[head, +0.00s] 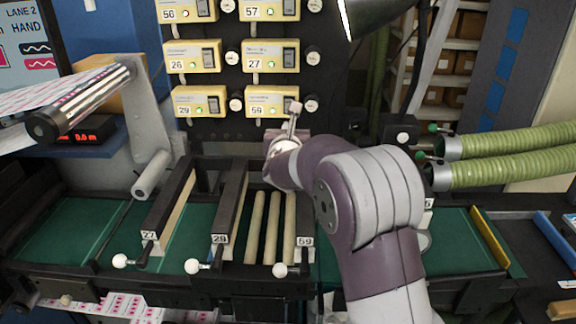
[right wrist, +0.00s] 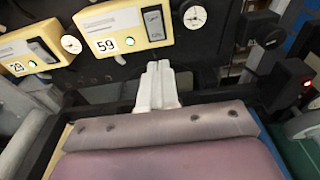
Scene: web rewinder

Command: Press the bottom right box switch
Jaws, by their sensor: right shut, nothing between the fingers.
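The bottom right box (head: 268,101) is yellow, labelled 59, with a lit green button and a dark rocker switch at its right end. In the right wrist view the box (right wrist: 125,32) is at the top, and its rocker switch (right wrist: 154,22) shows clearly. My right gripper (head: 295,108) is shut and empty, its fingertips pointing up in front of the box's lower right end. In the right wrist view its fingertips (right wrist: 158,66) lie just below the switch, apparently apart from it. In the head view the fingertips partly cover the switch. My left gripper is not in view.
Box 29 (head: 198,101) stands left of box 59, with more yellow boxes above. A round gauge (head: 310,103) sits right of box 59. Below are dark rails, pale rollers (head: 258,225) and white-knobbed levers. Green hoses (head: 510,157) run at the right.

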